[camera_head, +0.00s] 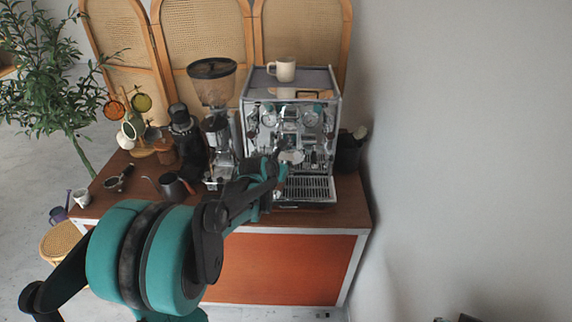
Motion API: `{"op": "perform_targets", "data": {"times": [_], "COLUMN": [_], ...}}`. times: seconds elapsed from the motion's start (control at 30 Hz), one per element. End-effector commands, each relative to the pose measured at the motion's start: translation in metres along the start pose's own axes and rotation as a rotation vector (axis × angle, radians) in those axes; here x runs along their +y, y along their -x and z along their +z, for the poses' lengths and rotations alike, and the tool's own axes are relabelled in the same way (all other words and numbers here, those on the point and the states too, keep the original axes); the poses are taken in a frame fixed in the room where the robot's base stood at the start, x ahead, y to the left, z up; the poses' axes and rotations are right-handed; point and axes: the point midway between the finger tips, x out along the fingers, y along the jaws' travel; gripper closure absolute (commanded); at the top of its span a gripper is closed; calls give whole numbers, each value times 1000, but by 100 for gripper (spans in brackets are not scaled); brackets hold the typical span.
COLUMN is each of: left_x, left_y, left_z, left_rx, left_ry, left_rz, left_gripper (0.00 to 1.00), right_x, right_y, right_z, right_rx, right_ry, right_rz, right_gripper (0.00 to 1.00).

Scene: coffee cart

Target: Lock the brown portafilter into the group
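The espresso machine (336,110) stands on the right part of the cart, with its group (291,156) at the front above the drip tray (305,188). My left gripper (277,168) is just in front of the group, at its left side. The arm and wrist hide most of the fingers, so I cannot tell whether it is open, shut or holding something. No brown portafilter can be made out at the group. A dark portafilter-like thing (118,178) lies on the left of the counter; its colour is unclear. My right gripper is not in view.
A grinder (212,85) stands left of the machine. A dark pitcher (174,186), a small white cup (81,198) and a stand with coloured cups (142,102) are further left. A cream mug (286,69) sits on the machine. A dark container (348,154) stands at its right.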

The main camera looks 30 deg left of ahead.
Motion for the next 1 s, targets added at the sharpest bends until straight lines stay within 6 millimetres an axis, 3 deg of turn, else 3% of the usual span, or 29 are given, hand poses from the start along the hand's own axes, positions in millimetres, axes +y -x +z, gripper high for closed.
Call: {"op": "perform_targets", "data": {"times": [0.73, 1.0], "left_x": [1, 10], "left_y": [-1, 1], "left_z": [5, 4], "left_rx": [-11, -5], "left_ry": [0, 8], "left_rz": [2, 12], "left_gripper": [100, 100], "right_x": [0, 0], "right_y": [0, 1], "right_z": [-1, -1], "right_rx": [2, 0], "right_ry": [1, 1], "right_rz": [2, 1], "right_gripper": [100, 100]}}
